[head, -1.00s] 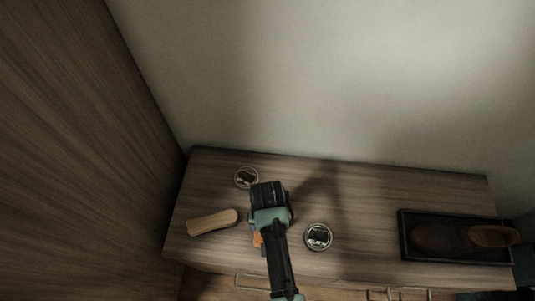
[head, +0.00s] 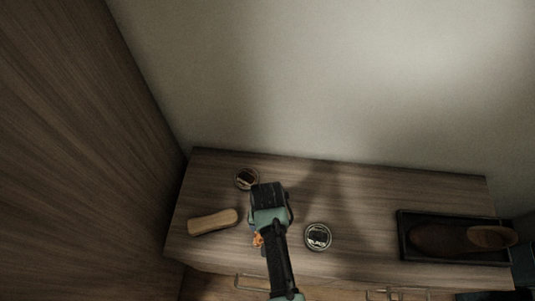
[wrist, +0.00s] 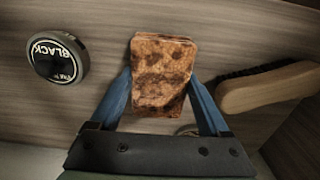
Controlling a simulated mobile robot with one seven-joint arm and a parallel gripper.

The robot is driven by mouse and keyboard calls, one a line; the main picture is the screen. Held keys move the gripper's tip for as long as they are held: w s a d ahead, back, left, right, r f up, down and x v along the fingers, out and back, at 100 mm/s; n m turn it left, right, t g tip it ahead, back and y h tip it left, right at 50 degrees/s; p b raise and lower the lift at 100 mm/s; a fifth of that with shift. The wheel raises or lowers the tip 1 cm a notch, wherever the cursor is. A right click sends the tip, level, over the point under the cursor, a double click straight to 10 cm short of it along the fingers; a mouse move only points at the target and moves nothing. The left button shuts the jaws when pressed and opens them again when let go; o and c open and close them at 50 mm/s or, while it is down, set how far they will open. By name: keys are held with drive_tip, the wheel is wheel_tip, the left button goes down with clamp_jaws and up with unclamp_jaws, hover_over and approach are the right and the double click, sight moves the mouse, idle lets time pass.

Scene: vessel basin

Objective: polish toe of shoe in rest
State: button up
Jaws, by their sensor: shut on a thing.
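My gripper (wrist: 160,85) is shut on a folded, brown-stained cloth (wrist: 163,60), its two blue fingers pressing on the cloth's sides in the wrist view. In the head view the cloth (head: 258,240) mostly hides under my gripper, above the left part of the wooden top. The shoe (head: 440,238) is brown and lies in a dark tray-like rest (head: 404,240) at the far right, well away from my gripper. A round tin marked BLACK (head: 318,237) lies just right of my gripper; it also shows in the wrist view (wrist: 56,58).
A wooden-backed brush (head: 212,222) lies left of my gripper, its dark bristles visible in the wrist view (wrist: 268,88). A second round tin (head: 247,178) lies behind it. The wooden top (head: 365,215) is clear between the BLACK tin and the rest. A wall (head: 330,80) stands behind.

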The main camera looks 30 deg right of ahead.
idle(0.4)
wheel_tip(320, 180, up, 7)
drive_tip(key=p, duration=0.7)
drive_tip(key=shift+p, duration=0.4)
idle(0.3)
